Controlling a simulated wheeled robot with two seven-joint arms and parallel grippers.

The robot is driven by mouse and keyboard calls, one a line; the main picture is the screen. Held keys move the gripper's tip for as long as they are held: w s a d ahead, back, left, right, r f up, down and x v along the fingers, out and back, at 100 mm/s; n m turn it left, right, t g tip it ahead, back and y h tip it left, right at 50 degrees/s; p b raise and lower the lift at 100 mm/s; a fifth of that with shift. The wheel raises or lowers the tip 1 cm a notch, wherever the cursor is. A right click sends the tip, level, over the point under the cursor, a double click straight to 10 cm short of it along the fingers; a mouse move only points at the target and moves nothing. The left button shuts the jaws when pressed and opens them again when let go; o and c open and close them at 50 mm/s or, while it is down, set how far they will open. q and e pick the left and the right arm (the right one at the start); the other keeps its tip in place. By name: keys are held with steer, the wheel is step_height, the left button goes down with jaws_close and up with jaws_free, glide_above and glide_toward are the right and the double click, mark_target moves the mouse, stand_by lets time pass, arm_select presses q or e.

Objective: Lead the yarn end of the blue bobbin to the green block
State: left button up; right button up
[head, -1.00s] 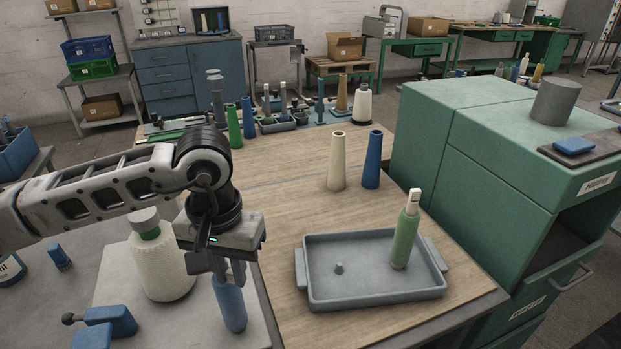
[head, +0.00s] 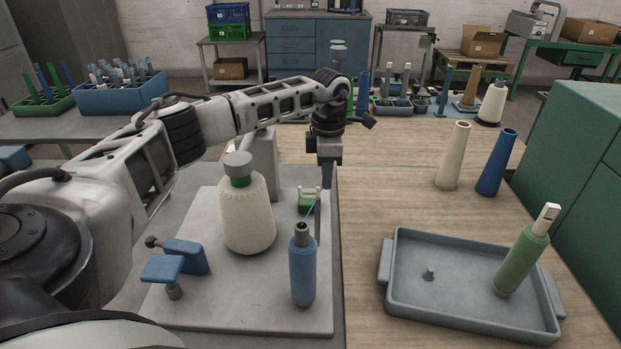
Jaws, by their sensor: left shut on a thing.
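The blue bobbin (head: 302,270) stands upright on the grey board at its front right. The green block (head: 307,201), with a pale two-pronged top, sits behind it on the same board. A thin light-blue yarn (head: 311,208) runs from the bobbin's top up toward my left gripper (head: 320,203). This gripper points down just right of the green block and is shut on the yarn end. The fingertips are narrow and dark here, and the exact grip on the yarn is hard to see. My right gripper is out of view.
A large cream cone (head: 247,215) and blue clamp-like parts (head: 185,260) stand left of the bobbin. A grey tray (head: 450,310) holds a green bobbin (head: 521,259). Cream (head: 454,156) and blue (head: 496,163) cones stand behind it. The wooden table between is clear.

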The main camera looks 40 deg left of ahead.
arm_select(q)
steer(key=a+n, duration=0.1)
steer(key=a+f+n, duration=0.1)
steer(key=a+n, duration=0.3)
steer(key=shift+w+f+b, duration=0.2)
steer(key=shift+f+b, duration=0.2)
steer(key=shift+a+f, duration=0.15)
steer(key=shift+f, duration=0.05)
step_height(320, 180, down, 3)
steer(key=b, duration=0.3)
steer(key=shift+f+b, duration=0.2)
steer(key=shift+b, duration=0.15)
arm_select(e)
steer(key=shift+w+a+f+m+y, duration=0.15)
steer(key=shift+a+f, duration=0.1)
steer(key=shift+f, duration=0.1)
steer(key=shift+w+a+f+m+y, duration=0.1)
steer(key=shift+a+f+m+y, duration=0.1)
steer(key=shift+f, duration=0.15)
arm_select(q)
steer(key=shift+w+f, duration=0.1)
steer(key=shift+f, duration=0.1)
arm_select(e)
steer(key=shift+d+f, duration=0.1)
arm_select(q)
steer(key=shift+f+p, duration=0.25)
steer(key=shift+p, duration=0.2)
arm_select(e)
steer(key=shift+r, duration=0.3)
